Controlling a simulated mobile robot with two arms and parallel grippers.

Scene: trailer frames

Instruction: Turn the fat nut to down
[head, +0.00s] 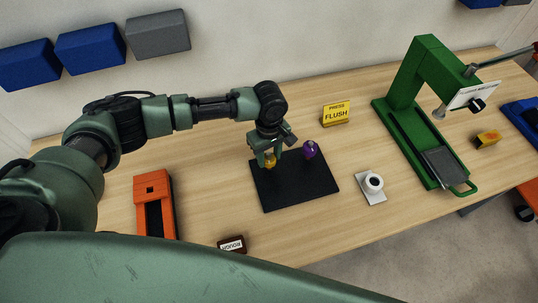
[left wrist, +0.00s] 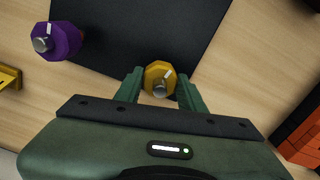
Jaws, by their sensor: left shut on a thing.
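A yellow nut (head: 271,160) with a grey bolt end stands on the black mat (head: 300,190). My left gripper (head: 267,164) is over the mat, shut on the yellow nut. In the left wrist view the yellow nut (left wrist: 158,75) sits between the two green fingers, and a white mark on it points up and to the right. A purple nut (head: 310,149), also with a grey bolt end, stands apart at the mat's back right. A white mark shows on the purple nut (left wrist: 58,40) too. I cannot tell which is the fat nut. My right gripper is not in view.
A yellow "PRESS FLUSH" sign (head: 336,113) stands behind the mat. A white base with a round cup-like part (head: 373,184) and a green press (head: 412,90) are to the right. An orange box (head: 154,186) and a small dark sign (head: 232,244) lie left and in front.

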